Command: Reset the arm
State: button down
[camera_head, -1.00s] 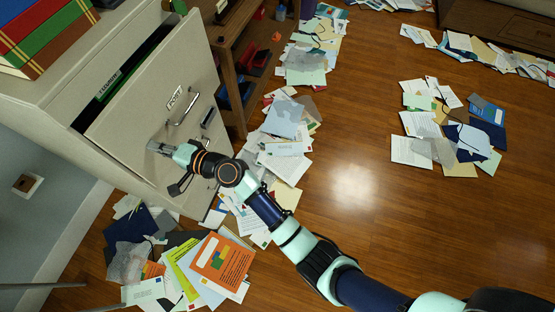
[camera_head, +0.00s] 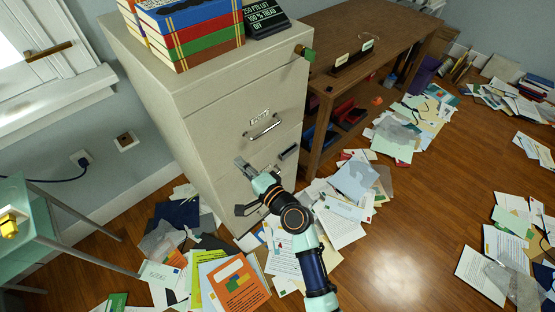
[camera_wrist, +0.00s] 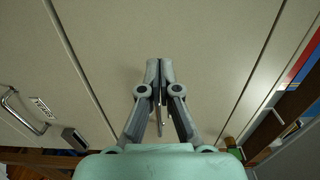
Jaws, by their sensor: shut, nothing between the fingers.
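My arm (camera_head: 296,218) reaches up from the bottom of the head view to the front of a beige filing cabinet (camera_head: 200,130). My gripper (camera_head: 241,163) is in front of the cabinet, left of and below a drawer's metal handle (camera_head: 263,127). In the wrist view my gripper (camera_wrist: 159,64) has its two fingers together, with nothing seen between them, against the cabinet's plain front (camera_wrist: 215,50). Whether the fingertips touch the cabinet I cannot tell. The cabinet's drawers look closed.
Several bound books (camera_head: 195,30) and a dark sign (camera_head: 265,17) stand on the cabinet. A wooden desk (camera_head: 345,75) adjoins it on the right. Papers (camera_head: 235,285) litter the floor below. A glass table (camera_head: 40,215) is at the left. Bare floor (camera_head: 410,240) lies to the right.

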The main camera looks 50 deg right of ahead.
jog(key=s+a+p, duration=0.1)
jog(key=s, duration=0.6)
jog(key=shift+s+a+r, duration=0.1)
jog(key=w+a+r+n+g+y+p, duration=0.1)
jog(key=a+r+n+y+p, duration=0.1)
jog(key=a+r+n, duration=0.45)
jog(key=a+r+n+g+y+p, duration=0.2)
jog(key=a+r+n+p, duration=0.15)
jog(key=a, duration=0.55)
jog(key=w+a+r+n+g+y+p, duration=0.1)
jog(key=a+r+n+y+p, duration=0.1)
jog(key=a+r+n, duration=0.35)
jog(key=s+a+r+n+g+h+p, duration=0.1)
jog(key=s+a+r+n+h+p, duration=0.25)
jog(key=s+a+r+n, duration=0.3)
notch_tip(320, 180, up, 38)
jog(key=m+p, duration=0.2)
jog(key=p, duration=3.5)
jog(key=shift+w+f, duration=0.15)
jog(key=shift+w, duration=0.05)
jog(key=shift+d, duration=0.1)
